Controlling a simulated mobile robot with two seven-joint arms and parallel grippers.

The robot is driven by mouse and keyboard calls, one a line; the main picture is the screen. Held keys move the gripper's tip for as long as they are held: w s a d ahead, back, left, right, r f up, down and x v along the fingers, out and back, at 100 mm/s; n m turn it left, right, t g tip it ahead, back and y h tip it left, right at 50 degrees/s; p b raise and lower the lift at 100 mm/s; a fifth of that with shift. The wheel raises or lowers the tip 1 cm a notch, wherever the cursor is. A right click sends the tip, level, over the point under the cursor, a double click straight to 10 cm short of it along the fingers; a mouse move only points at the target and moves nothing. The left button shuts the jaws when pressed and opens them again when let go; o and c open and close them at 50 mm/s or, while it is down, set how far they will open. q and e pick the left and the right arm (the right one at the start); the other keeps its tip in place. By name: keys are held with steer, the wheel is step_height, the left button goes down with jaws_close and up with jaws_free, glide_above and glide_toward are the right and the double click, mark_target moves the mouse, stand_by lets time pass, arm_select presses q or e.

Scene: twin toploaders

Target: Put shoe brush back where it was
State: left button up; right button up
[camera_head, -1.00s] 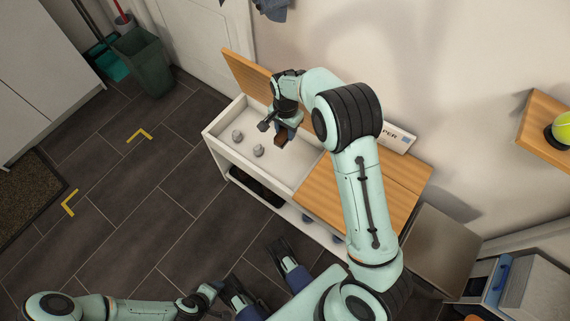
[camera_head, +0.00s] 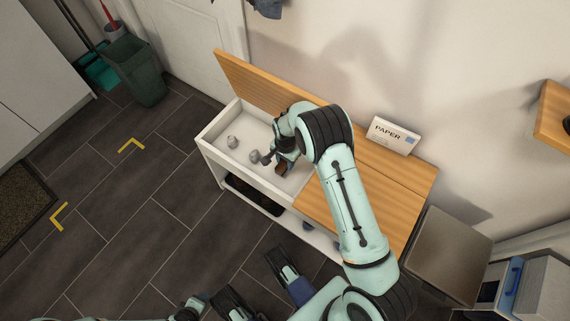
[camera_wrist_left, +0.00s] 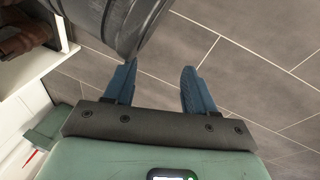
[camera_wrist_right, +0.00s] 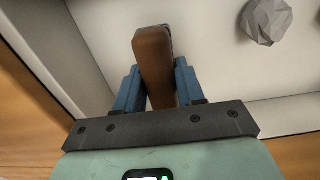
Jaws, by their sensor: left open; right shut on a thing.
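The shoe brush (camera_wrist_right: 152,55), with a brown wooden body, stands between the blue fingers of my right gripper (camera_wrist_right: 157,72), which is shut on it. In the head view the brush (camera_head: 281,169) is low inside the open white compartment of the bench (camera_head: 208,130). I cannot tell whether it touches the compartment floor. My right arm hides part of the compartment. My left gripper (camera_wrist_left: 158,70) is open and empty above the floor in the left wrist view.
Crumpled grey lumps (camera_head: 254,156) lie left of the brush in the compartment. The raised wooden lid (camera_head: 245,80) stands behind it. A PAPER sign (camera_head: 392,134) stands at the back of the wooden top (camera_head: 400,185). Open floor lies to the left.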

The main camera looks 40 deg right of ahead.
mark_target(285, 165)
arm_select(q)
steer(key=shift+s+a+f+g, duration=0.1)
steer(key=shift+s+f+g, duration=0.2)
steer(key=shift+s+f, duration=0.45)
arm_select(e)
steer(key=shift+f, duration=1.35)
arm_select(q)
steer(key=shift+s+b, duration=0.1)
steer(key=shift+b, duration=0.2)
arm_select(e)
steer(key=shift+f, duration=0.1)
steer(key=o, duration=1)
arm_select(q)
steer(key=shift+s+f, duration=0.1)
arm_select(e)
step_height(285, 165, up, 8)
steer(key=shift+f+p, duration=0.25)
steer(key=shift+p, duration=0.85)
step_height(285, 165, up, 4)
steer(key=shift+f+p, duration=0.1)
steer(key=shift+p, duration=0.4)
arm_select(q)
steer(key=shift+h, duration=0.3)
steer(key=r, duration=0.1)
steer(key=w+d+r, duration=0.1)
steer(key=r, duration=0.3)
steer(key=shift+w+d, duration=0.15)
steer(key=shift+d, duration=0.25)
arm_select(e)
steer(key=shift+r, duration=0.5)
